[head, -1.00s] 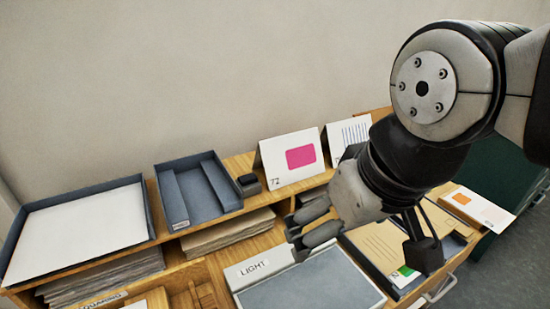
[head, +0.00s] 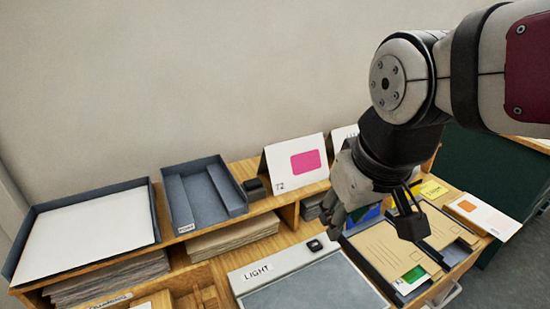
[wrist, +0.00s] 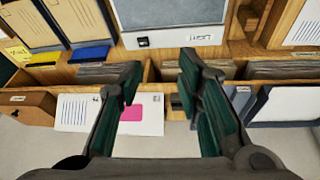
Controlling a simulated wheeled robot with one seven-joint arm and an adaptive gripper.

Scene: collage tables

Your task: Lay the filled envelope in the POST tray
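Brown envelopes (head: 388,252) lie in a dark tray at the right, one with a green patch; I cannot tell which is the filled one. They also show at the top left of the wrist view (wrist: 68,18). A grey tray (head: 207,192) on the upper shelf has a small label too blurred to read, so I cannot confirm it is the POST tray. My gripper (head: 372,216) is over the desk, between the light pad and the brown envelopes. In the wrist view its fingers (wrist: 162,70) are apart with nothing held between them.
The LIGHT pad (head: 318,287) lies in front. A card with a pink patch (head: 297,165) stands on the shelf behind. A paper-filled tray (head: 88,232) is at the left. A white card with an orange patch (head: 482,215) lies at the right. The wall is behind the shelf.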

